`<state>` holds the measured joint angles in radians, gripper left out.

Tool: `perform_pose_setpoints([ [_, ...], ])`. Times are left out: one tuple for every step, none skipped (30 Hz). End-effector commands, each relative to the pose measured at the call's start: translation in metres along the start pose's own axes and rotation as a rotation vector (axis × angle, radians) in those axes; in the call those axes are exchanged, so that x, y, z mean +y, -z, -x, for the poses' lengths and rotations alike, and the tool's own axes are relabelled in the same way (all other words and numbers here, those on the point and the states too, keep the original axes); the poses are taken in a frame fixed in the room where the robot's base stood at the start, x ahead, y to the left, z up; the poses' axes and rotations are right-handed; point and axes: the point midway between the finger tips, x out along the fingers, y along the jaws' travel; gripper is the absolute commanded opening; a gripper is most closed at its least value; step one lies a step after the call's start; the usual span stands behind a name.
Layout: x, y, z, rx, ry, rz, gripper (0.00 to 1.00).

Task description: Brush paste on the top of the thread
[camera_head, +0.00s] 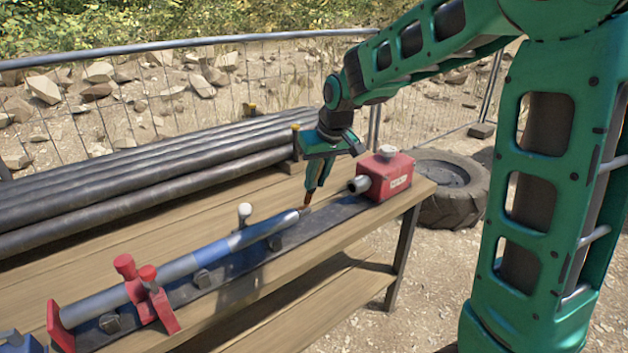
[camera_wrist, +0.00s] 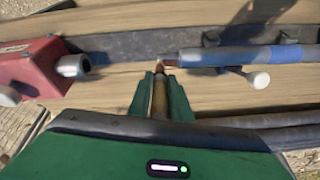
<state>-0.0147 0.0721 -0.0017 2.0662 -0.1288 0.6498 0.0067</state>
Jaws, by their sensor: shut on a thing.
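A long blue and grey pipe (camera_head: 197,260) lies along a dark rail on the bench. Its far end is the narrower grey thread (camera_head: 291,217), which shows in the wrist view as a dark end (camera_wrist: 195,58) of the pipe. My gripper (camera_head: 310,190) is shut on a brush (camera_wrist: 160,96) with a brown handle, pointing down in the head view. The brush tip is close to the pipe's end; I cannot tell whether it touches. Paste on the thread is too small to make out.
A red box (camera_head: 388,174) with a grey nozzle faces the pipe end across a gap. Red clamps (camera_head: 148,288) hold the pipe's near part. A white-topped peg (camera_head: 244,211) stands beside the pipe. Dark pipes (camera_head: 150,165) are stacked behind on the wooden bench (camera_head: 60,285).

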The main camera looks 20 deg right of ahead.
Motion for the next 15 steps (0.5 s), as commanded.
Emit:
perform_pose_setpoints([
  [0.0001, 0.0001, 0.0001, 0.000, 0.000, 0.001, 0.00],
  [-0.0007, -0.0001, 0.0000, 0.000, 0.000, 0.001, 0.00],
  [-0.0023, -0.0005, -0.0001, 0.000, 0.001, 0.001, 0.00],
  [-0.0036, -0.0009, -0.0002, 0.000, 0.001, 0.002, 0.00],
  [-0.0049, -0.0012, -0.0004, 0.000, 0.000, 0.002, 0.00],
  [-0.0064, -0.0016, -0.0006, 0.000, 0.000, 0.002, 0.00],
  [-0.0072, -0.0019, -0.0007, 0.000, 0.000, 0.001, 0.00],
  [-0.0077, -0.0020, -0.0008, 0.000, 0.000, 0.001, 0.00],
  [-0.0078, -0.0020, -0.0008, 0.000, 0.000, 0.001, 0.00],
  [-0.0078, -0.0019, -0.0008, 0.000, -0.001, 0.000, 0.00],
  [-0.0077, -0.0019, -0.0008, 0.000, 0.000, 0.000, 0.00],
  [-0.0078, -0.0019, -0.0008, 0.000, 0.000, 0.000, 0.00],
  [-0.0078, -0.0019, -0.0008, 0.000, 0.000, 0.000, 0.00],
  [-0.0078, -0.0019, -0.0007, 0.000, 0.000, 0.000, 0.00],
  [-0.0079, -0.0017, -0.0003, 0.000, 0.000, 0.000, 0.00],
])
